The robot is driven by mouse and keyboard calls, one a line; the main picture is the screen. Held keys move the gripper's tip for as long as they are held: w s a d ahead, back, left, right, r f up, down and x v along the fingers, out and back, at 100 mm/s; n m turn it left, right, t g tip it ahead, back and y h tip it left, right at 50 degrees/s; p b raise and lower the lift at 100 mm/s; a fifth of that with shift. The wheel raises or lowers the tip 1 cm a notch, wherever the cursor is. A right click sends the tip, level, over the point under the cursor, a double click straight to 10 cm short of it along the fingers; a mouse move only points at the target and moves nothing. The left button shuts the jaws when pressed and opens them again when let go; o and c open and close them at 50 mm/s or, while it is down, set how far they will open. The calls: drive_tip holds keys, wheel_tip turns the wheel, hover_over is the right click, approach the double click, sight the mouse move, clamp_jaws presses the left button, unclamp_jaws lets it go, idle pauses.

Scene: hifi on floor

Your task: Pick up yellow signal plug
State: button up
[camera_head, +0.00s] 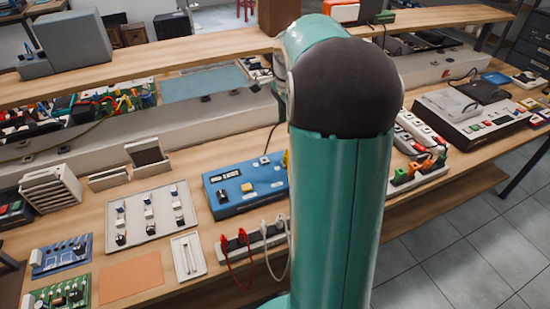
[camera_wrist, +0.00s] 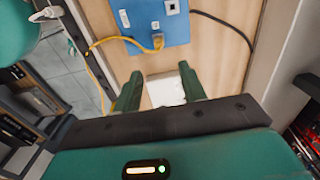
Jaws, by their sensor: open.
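The yellow signal plug (camera_wrist: 157,42) sits at the edge of a blue box (camera_wrist: 150,20) in the wrist view. A yellow cable (camera_wrist: 103,42) runs from it to the left. My gripper (camera_wrist: 160,72) is open and empty, its two green fingers pointing towards the box. The plug lies beyond the fingertips, between their lines and apart from them. In the head view the blue box (camera_head: 243,187) stands on the bench, its right end hidden by my arm. My gripper is hidden there.
A white block (camera_wrist: 165,90) shows between my fingers; I cannot tell how far below. A black cable (camera_wrist: 232,28) curves right of the box. In the head view, a power strip (camera_head: 252,247) with red and white leads lies at the front edge, and a switch tray (camera_head: 150,228) stands left.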

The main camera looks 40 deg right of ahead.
hover_over(286, 155)
wheel_tip(286, 155, down, 8)
drive_tip(key=shift+w+d, duration=0.1)
wheel_tip(286, 155, down, 6)
drive_tip(key=shift+r, duration=0.1)
clamp_jaws()
idle(0.4)
